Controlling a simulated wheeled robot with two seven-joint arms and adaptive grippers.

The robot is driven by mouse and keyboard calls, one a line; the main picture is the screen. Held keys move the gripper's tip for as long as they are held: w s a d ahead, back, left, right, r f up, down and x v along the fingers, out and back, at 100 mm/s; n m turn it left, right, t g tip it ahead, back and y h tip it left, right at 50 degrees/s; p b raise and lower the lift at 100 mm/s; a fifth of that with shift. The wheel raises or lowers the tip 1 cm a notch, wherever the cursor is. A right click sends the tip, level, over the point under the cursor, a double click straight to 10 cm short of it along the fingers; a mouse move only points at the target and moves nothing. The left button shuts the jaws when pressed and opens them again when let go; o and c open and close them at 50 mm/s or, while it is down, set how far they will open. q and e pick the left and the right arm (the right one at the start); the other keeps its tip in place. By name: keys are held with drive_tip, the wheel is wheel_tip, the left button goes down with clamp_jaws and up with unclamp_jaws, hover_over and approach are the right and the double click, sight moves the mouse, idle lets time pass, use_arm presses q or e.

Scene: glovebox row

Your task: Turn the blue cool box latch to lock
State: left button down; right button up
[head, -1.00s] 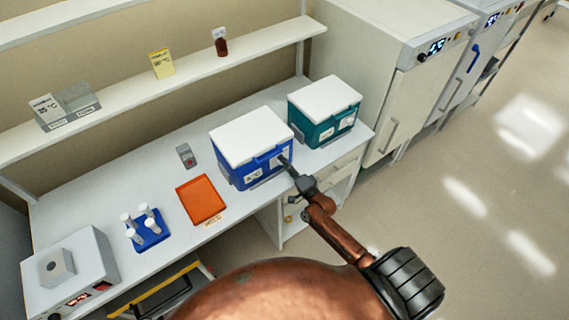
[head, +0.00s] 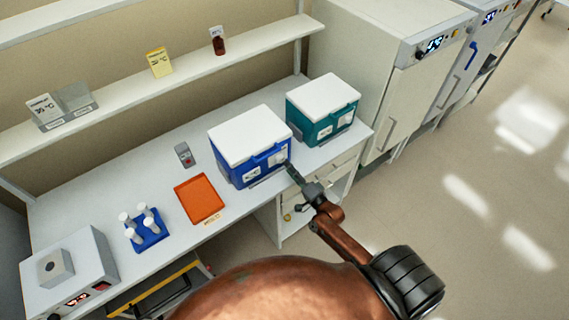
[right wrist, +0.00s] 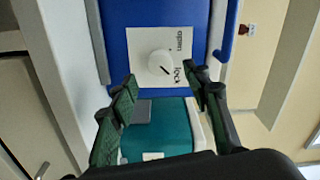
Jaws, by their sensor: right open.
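The blue cool box (head: 236,173) stands on the bench with its white lid shut. In the right wrist view its blue front (right wrist: 120,40) carries a white plate with the words "open" and "lock". The latch, a round white knob (right wrist: 157,62), sits on that plate; its short dark mark slants to the lower right, on the side of "lock". My right gripper (head: 291,170) is just off the box's front right. In the right wrist view my right gripper (right wrist: 160,79) is open and empty, its fingertips spread below the knob and apart from it. My left gripper is not in view.
A teal cool box (head: 307,131) stands just right of the blue one. An orange tray (head: 199,200), a grey device (head: 184,155) and a blue tube rack (head: 151,243) lie to the left. A white cabinet (head: 390,110) is at the right.

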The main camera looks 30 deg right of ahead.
drive_tip(key=s, duration=0.6)
drive_tip(key=shift+s+d, duration=0.2)
drive_tip(key=shift+s, duration=0.2)
drive_tip(key=s+f+n+g+b, duration=0.25)
drive_tip(key=s+f, duration=0.35)
drive_tip(key=f, duration=0.7)
drive_tip(key=s+f+n+g+h+b, duration=0.1)
drive_tip(key=s+f+n+g+b, duration=0.3)
drive_tip(key=f, duration=1)
drive_tip(key=s+f+n+g, duration=0.2)
drive_tip(key=s+f, duration=0.5)
drive_tip(key=f, duration=0.6)
drive_tip(key=s+a+f+n+g+b, duration=0.2)
drive_tip(key=s+f+n+g, duration=0.1)
drive_tip(key=s+f, duration=0.7)
drive_tip(key=s+a+f+n+g+b, duration=0.3)
drive_tip(key=s+f, duration=0.8)
drive_tip(key=s, duration=0.8)
drive_tip(key=shift+f+n+g, duration=0.3)
drive_tip(key=shift+n+g, duration=0.35)
drive_tip(key=shift+g, duration=0.6)
